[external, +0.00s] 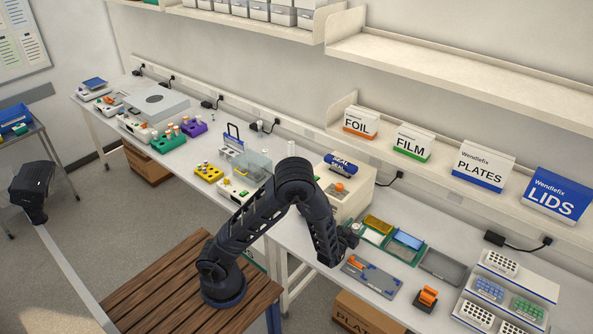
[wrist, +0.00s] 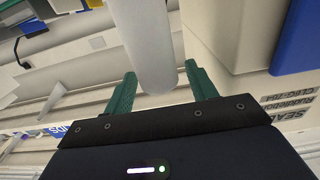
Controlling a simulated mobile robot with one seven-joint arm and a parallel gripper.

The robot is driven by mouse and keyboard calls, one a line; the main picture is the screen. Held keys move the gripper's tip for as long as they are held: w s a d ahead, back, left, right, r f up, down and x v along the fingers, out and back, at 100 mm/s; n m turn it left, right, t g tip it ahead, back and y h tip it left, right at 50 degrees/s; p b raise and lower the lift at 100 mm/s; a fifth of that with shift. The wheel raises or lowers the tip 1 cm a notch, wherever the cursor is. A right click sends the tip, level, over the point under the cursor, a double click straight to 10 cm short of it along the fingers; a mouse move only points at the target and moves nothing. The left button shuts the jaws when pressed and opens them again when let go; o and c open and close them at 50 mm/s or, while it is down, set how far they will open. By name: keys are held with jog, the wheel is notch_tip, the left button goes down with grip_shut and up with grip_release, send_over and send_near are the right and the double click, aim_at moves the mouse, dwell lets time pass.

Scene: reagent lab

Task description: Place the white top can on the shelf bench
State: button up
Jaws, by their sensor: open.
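My gripper (wrist: 160,72) is open in the wrist view, with its two green fingers apart. A plain white, round-ended cylinder (wrist: 149,45), apparently the white top can, reaches down from the top edge between the fingers. I see a gap on its right side; contact on its left is unclear. Its other end is out of frame. In the external view my gripper (external: 350,238) is low over the bench, right of the sealer, and small and dark. I cannot make out the can clearly there. The shelf bench (external: 452,182) runs along the wall behind.
The sealer (external: 357,203) with a blue roll stands close by; its pale body (wrist: 225,40) fills the wrist view's right. Foil, film, plates and lids boxes (external: 480,167) line the shelf. Trays (external: 400,246) lie on the right bench. Shelf space shows between some boxes.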

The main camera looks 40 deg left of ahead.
jog(key=s, duration=0.7)
jog(key=shift+s, duration=0.25)
jog(key=shift+w+r, duration=0.1)
jog(key=shift+r, duration=0.05)
jog(key=w+a+r+m+g+h, duration=0.2)
jog(key=a+r+h, duration=0.1)
jog(key=r, duration=0.5)
jog(key=w+a+r+m+g+h, duration=0.1)
jog(key=w+a+r+g+h, duration=0.15)
jog(key=r, duration=0.55)
jog(key=s+a+r+n+g+y, duration=0.15)
jog(key=s+a, duration=0.25)
jog(key=a, duration=0.4)
jog(key=s+a+r+m+g+y, duration=0.1)
jog(key=s+a+r+g, duration=0.15)
jog(key=s+a, duration=0.35)
jog(key=s+a+n+g+y, duration=0.2)
jog(key=s+a+g, duration=0.3)
jog(key=s+a, duration=0.7)
jog(key=s+y, duration=0.1)
jog(key=s, duration=0.2)
jog(key=shift+s+a, duration=0.15)
jog(key=shift+a, duration=0.15)
jog(key=shift+r+n, duration=0.1)
jog(key=shift+n, duration=0.15)
